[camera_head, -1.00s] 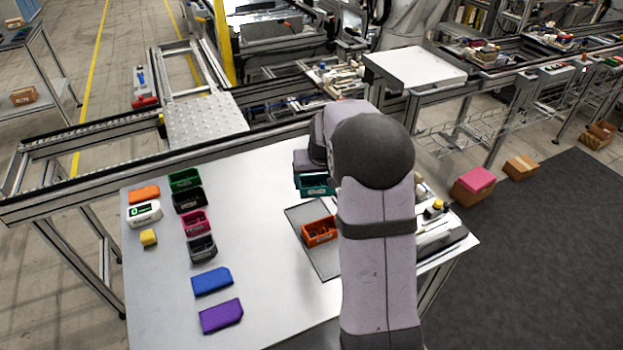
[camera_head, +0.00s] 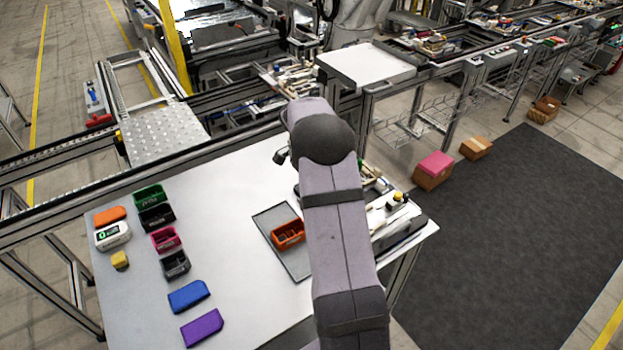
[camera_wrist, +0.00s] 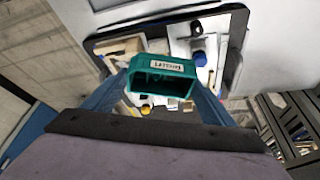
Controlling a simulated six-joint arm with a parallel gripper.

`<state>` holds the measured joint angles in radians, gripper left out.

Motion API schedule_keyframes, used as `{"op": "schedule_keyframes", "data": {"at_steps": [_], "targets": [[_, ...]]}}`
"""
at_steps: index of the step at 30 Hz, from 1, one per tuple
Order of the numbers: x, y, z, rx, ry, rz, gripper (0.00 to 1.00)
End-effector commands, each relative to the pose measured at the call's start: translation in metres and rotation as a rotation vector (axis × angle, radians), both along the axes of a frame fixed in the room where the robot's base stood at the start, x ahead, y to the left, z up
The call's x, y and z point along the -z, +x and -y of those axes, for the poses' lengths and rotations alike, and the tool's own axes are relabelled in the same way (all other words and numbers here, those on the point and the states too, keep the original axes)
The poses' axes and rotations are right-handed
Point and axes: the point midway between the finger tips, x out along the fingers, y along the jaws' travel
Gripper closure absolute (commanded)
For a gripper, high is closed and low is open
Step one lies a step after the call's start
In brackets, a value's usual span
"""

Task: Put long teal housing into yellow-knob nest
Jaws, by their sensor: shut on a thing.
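The teal housing (camera_wrist: 160,78), an open box with a white label, is held between the fingers of my gripper (camera_wrist: 162,86) in the wrist view. It is above a fixture pallet with a dark rim (camera_wrist: 100,44). A small yellow spot, perhaps the yellow knob (camera_wrist: 145,108), shows below the housing; the nest itself is largely hidden. A blue knob (camera_wrist: 198,57) shows to the right. In the head view, my arm hides the gripper and housing. A yellow knob (camera_head: 398,196) stands on the fixtures at the table's right side, partly behind my arm.
An orange bin (camera_head: 288,234) stands on a grey mat (camera_head: 268,216) left of my arm. Green (camera_head: 150,196), black, pink and dark grey bins, a white device (camera_head: 113,235), and blue (camera_head: 188,296) and purple pieces lie at the left. The table between is clear.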

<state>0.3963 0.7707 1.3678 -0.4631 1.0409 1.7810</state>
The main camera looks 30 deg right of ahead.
Motion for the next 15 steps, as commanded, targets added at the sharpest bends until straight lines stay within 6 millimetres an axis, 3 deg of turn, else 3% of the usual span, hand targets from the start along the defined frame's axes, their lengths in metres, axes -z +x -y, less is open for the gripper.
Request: {"op": "schedule_keyframes", "data": {"at_steps": [6,15], "targets": [[-0.012,-0.039,0.041,0.589,0.0,0.003,0.47],[-0.022,-0.078,0.069,1.105,0.0,0.003,0.47]]}}
